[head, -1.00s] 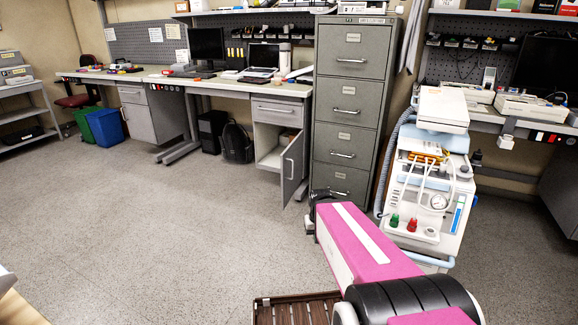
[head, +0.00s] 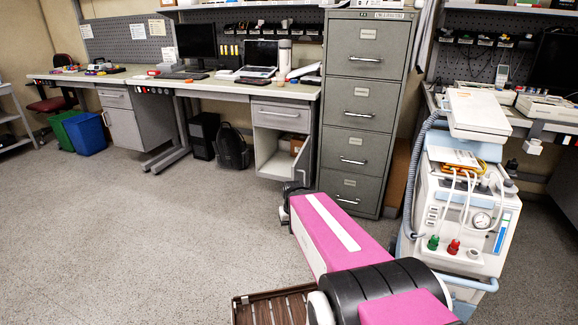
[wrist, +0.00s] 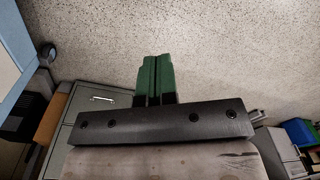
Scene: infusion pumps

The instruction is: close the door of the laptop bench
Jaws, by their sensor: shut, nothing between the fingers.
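The laptop bench (head: 213,88) stands along the back wall with an open laptop (head: 261,57) on top. Below its drawer (head: 281,114), the compartment is open and shows a brown box inside. Its door (head: 303,160) is hinged on the right side and swung out toward me, seen at a steep angle. My gripper's green fingers (wrist: 154,78) are shut with nothing between them, over bare floor in the wrist view. In the head view my arm's dark end is in front of and below the door, and the fingers are hidden there.
A grey filing cabinet (head: 364,120) stands right of the door. A white medical machine on a cart (head: 466,215) is close on my right. A black backpack (head: 232,147) is left of the compartment. Open floor (head: 130,230) lies to the left.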

